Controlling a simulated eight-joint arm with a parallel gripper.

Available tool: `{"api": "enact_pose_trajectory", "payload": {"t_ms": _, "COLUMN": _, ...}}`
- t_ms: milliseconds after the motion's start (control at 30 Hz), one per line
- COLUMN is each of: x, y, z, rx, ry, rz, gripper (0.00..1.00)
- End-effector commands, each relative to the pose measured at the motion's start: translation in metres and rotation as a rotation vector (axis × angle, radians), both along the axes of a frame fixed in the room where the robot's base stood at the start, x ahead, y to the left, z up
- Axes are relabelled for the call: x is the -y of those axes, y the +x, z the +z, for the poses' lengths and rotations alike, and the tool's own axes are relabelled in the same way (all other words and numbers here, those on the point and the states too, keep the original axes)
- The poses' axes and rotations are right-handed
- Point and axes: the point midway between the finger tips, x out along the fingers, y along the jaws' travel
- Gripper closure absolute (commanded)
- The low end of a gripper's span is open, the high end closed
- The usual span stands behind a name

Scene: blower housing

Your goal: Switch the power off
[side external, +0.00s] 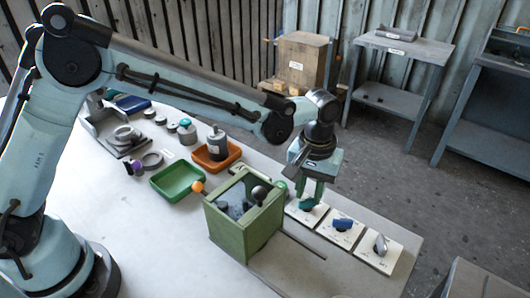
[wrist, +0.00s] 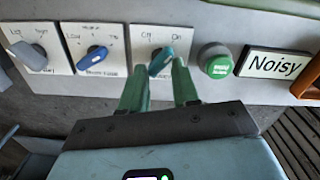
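The power switch is a teal knob (wrist: 161,62) on a white plate (wrist: 143,38), the one nearest the green button in the wrist view. The knob is tilted, its upper end leaning right toward a label that looks like "On". The left label is hard to read. My gripper (wrist: 160,68) is open, its two green fingers apart with the knob showing between their tips. The right fingertip is close to the knob; I cannot tell if it touches. In the side view my gripper (side external: 311,199) is over the same plate, pointing down, partly covering the teal knob (side external: 307,205).
Two more plates carry a blue knob (side external: 342,224) and a grey lever (side external: 381,244). A green button (wrist: 215,61) and a "Noisy" sign (wrist: 275,64) are beside the switch. A green open box (side external: 230,232) with a dark ball-topped lever (side external: 259,194) stands close to my gripper.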

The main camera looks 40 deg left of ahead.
Motion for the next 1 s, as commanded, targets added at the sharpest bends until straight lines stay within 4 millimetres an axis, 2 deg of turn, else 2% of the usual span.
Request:
{"api": "enact_pose_trajectory", "payload": {"t_ms": 33, "x": 0.0, "y": -0.001, "z": -0.011, "rx": 0.005, "ry": -0.001, "rz": -0.074, "gripper": 0.66}}
{"api": "enact_pose_trajectory", "payload": {"t_ms": 633, "x": 0.0, "y": 0.0, "z": -0.01, "rx": 0.005, "ry": 0.001, "rz": -0.817, "gripper": 0.66}}
{"api": "enact_pose_trajectory", "payload": {"t_ms": 700, "x": 0.0, "y": 0.0, "z": -0.011, "rx": 0.005, "ry": 0.001, "rz": -0.873, "gripper": 0.66}}
{"api": "enact_pose_trajectory", "payload": {"t_ms": 1000, "x": 0.0, "y": -0.001, "z": -0.023, "rx": 0.003, "ry": 0.001, "rz": -0.863, "gripper": 0.66}}
